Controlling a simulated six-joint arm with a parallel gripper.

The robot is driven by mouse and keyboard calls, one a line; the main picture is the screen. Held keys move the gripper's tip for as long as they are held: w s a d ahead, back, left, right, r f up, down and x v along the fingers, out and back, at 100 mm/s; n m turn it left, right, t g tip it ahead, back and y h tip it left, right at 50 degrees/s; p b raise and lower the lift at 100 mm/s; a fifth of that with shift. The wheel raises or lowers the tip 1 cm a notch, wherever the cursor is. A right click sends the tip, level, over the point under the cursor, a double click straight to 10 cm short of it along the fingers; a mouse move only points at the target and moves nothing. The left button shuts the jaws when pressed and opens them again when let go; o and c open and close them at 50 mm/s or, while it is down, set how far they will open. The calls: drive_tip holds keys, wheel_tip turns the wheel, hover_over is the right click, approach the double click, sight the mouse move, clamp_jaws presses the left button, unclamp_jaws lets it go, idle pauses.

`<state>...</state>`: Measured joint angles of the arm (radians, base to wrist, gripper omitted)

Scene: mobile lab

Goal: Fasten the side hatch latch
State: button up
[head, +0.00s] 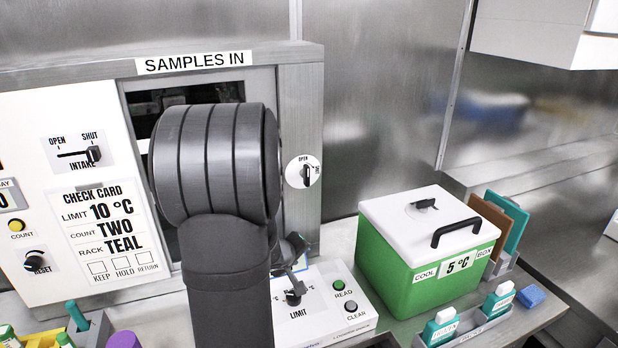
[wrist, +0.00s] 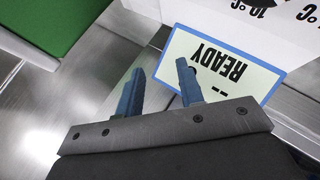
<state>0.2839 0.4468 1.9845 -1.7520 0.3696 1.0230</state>
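The hatch latch (head: 306,175) is a small dark knob on a round white plate, on the metal frame right of the SAMPLES IN window. Its knob stands about upright, toward the OPEN mark; the SHUT mark is at its right. The hatch (head: 270,90) looks closed in its frame, but my arm hides much of it. My gripper (head: 295,248) is below the latch, apart from it, partly hidden by my arm. In the wrist view my gripper (wrist: 160,82) has its two blue fingers apart with nothing between them. The latch does not show in the wrist view.
A green cool box (head: 452,265) with a white lid stands right of the latch. A control box (head: 340,318) with a LIMIT knob lies below my gripper. A READY card (wrist: 222,62) is beyond the fingers. An INTAKE lever (head: 92,154) is at left.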

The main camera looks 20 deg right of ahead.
drive_tip(key=s+y, duration=0.1)
drive_tip(key=s+d+m+y, duration=0.1)
drive_tip(key=shift+s+d+f+t+y, duration=0.15)
drive_tip(key=shift+t+y, duration=0.15)
drive_tip(key=shift+y, duration=0.1)
wheel_tip(320, 180, up, 2)
drive_tip(key=s+m+t+y, duration=0.1)
drive_tip(key=t+y, duration=0.1)
drive_tip(key=m+t+y, duration=0.2)
drive_tip(key=t, duration=0.7)
approach(308, 175)
drive_tip(key=w, duration=0.9)
drive_tip(key=shift+w, duration=0.15)
clamp_jaws()
